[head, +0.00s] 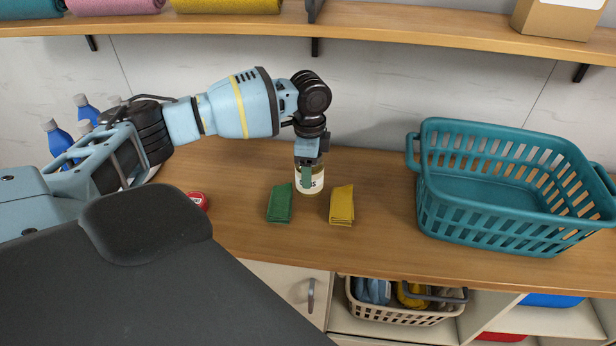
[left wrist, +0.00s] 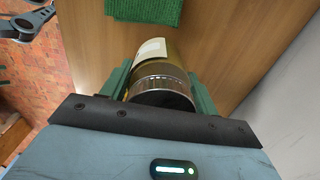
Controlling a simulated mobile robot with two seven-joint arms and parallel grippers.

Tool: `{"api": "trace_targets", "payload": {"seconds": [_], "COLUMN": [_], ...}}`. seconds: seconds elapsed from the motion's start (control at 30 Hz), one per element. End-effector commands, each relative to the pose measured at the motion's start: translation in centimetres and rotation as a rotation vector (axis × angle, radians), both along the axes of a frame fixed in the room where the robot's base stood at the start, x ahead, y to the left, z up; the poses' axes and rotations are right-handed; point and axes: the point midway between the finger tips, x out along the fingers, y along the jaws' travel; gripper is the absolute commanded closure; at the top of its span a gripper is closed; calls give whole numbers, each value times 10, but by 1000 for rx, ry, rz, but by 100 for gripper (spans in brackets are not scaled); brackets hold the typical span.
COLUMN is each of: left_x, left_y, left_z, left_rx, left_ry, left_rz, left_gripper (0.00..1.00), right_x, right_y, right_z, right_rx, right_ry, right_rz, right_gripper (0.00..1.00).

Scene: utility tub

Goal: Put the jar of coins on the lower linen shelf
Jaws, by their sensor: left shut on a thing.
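The jar of coins (head: 311,185) stands at the worktop near the wall, with a pale label and a metallic lid that shows in the left wrist view (left wrist: 163,86). My left gripper (head: 308,172) comes down on it from above and is shut on its upper part, one finger on each side. The jar looks upright; I cannot tell whether its base touches the wood. A wooden wall shelf (head: 410,24) with rolled towels runs above the worktop. I cannot tell whether it is the lower linen shelf.
A folded green cloth (head: 279,203) and a folded yellow cloth (head: 342,205) lie just in front of the jar. A teal basket (head: 435,205) stands at right. Blue bottles (head: 58,137) and a red item (head: 198,200) are at left. A cardboard box (head: 556,18) sits on the shelf.

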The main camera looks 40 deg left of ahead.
Motion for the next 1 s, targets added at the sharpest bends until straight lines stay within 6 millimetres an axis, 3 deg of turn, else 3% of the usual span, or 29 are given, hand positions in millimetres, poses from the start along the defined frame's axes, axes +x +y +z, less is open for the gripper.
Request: {"api": "trace_targets", "payload": {"seconds": [0.2,0.73,0.77,0.9,1.0], "left_x": [0,0,0,0,0], "left_y": [0,4,4,4,4], "left_z": [-29,-37,-38,-38,-38], "left_rx": [1,0,1,1,1], "left_ry": [2,0,3,3,3], "left_rz": [0,0,-1,-1,-1], "left_gripper": [83,83,36,18,18], "right_x": [-1,1,1,1,1], "right_y": [0,-1,-1,-1,-1], "right_z": [-3,-2,-2,-2,-2], "right_rx": [-1,-4,-4,-4,-4], "right_ry": [5,0,0,0,0], "right_rz": [0,5,5,5,5], "right_gripper": [24,24,24,24,24]}}
